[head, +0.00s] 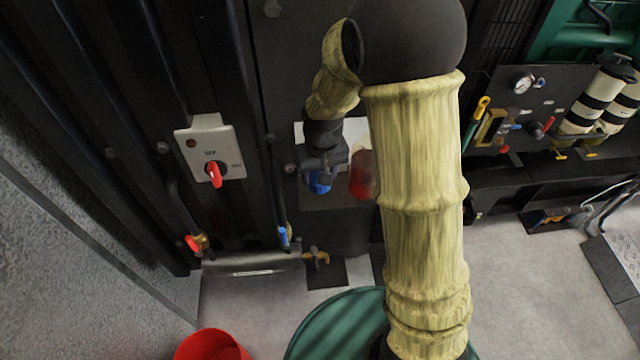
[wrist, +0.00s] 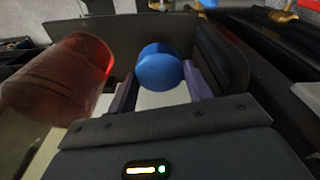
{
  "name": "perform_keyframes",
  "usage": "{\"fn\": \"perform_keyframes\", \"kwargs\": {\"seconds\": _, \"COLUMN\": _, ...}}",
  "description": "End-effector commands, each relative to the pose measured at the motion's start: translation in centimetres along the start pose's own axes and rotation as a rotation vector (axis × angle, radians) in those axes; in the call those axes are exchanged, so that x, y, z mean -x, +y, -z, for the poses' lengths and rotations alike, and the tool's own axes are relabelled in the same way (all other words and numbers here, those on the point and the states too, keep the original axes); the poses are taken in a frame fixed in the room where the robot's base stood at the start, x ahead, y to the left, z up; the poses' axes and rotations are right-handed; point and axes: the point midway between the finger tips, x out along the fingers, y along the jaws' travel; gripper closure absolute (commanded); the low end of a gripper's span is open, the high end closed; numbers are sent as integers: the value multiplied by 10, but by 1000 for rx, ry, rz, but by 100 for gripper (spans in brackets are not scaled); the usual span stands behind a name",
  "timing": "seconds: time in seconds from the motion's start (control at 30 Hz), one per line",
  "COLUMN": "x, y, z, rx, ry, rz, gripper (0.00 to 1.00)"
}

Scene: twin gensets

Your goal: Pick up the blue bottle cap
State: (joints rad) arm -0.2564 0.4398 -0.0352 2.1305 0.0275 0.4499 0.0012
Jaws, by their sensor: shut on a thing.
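The blue bottle cap (wrist: 159,67) is round and sits between the two fingers of my gripper (wrist: 160,88) in the wrist view. My gripper is shut on it. In the head view the cap (head: 319,182) shows as a blue patch under my gripper (head: 322,172), over a small ledge against the dark panel. My arm hides part of that ledge.
A red translucent container (wrist: 62,75) stands close to the left of my gripper; it also shows in the head view (head: 362,174), partly behind my arm. A switch box (head: 210,152) with a red knob is on the left. A red bucket (head: 211,345) is on the floor.

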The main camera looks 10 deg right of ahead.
Motion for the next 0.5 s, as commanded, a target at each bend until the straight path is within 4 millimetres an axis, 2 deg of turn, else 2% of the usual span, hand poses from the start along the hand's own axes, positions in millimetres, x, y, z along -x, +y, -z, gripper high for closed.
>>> {"fn": "perform_keyframes", "kwargs": {"seconds": 0.17, "x": 27, "y": 0, "z": 4, "rx": -1, "ry": 5, "rz": 0, "gripper": 71}}
{"fn": "perform_keyframes", "kwargs": {"seconds": 0.5, "x": 31, "y": -12, "z": -59, "rx": 2, "ry": 1, "rz": 0, "gripper": 71}}
